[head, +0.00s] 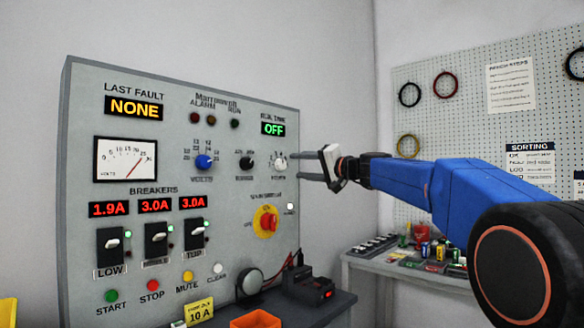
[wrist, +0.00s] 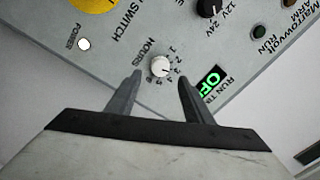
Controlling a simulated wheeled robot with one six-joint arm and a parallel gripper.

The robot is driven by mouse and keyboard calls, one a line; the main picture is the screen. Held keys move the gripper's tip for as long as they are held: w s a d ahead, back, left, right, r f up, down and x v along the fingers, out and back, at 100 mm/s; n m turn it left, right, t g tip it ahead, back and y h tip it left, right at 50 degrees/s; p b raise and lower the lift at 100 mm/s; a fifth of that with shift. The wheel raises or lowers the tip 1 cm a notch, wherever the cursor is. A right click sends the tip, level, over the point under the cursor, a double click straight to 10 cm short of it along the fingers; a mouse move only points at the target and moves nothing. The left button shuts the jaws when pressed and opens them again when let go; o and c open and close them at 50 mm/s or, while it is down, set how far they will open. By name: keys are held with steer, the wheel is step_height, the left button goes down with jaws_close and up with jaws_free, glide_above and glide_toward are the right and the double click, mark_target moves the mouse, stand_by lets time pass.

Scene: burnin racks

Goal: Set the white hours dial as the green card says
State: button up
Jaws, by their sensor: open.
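The white hours dial (head: 281,163) is on the upper right of the grey panel, below the green OFF display. In the wrist view the white dial (wrist: 160,67) shows between and just beyond my fingertips, with small numbers along one side. Its exact setting is too small to read surely. My gripper (head: 298,166) is open and empty, its two fingers pointing at the panel around the dial's line. The wrist view also shows the open fingers (wrist: 160,77), apart from the dial's sides. I see no green card in either view.
Near the dial are a black knob (head: 246,163), a blue volts knob (head: 204,161) and a red-and-yellow main switch (head: 266,221). A yellow 10 A card (head: 199,312) and an orange bin (head: 255,319) are below. A pegboard (head: 460,110) hangs right.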

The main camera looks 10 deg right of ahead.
steer(key=v, duration=1.1)
steer(key=shift+s+f, duration=0.15)
steer(key=shift+s, duration=0.05)
steer(key=s+a+f+n+g+h, duration=0.1)
steer(key=s+a+f+g+h, duration=0.2)
steer(key=s+f, duration=0.8)
steer(key=s+a+f+n+g+h, duration=0.1)
steer(key=s+a+f+g, duration=0.45)
steer(key=f, duration=0.85)
steer(key=s+d+f+n+g+h, duration=0.1)
steer(key=s+d+f+h, duration=0.2)
steer(key=s+f, duration=0.9)
steer(key=s+d+f+n+g+h, duration=0.1)
steer(key=s+d+f+n+h, duration=0.1)
steer(key=s+f, duration=1.1)
steer(key=shift+d+f+h, duration=0.5)
steer(key=shift+d+h, duration=0.3)
steer(key=shift+d, duration=0.15)
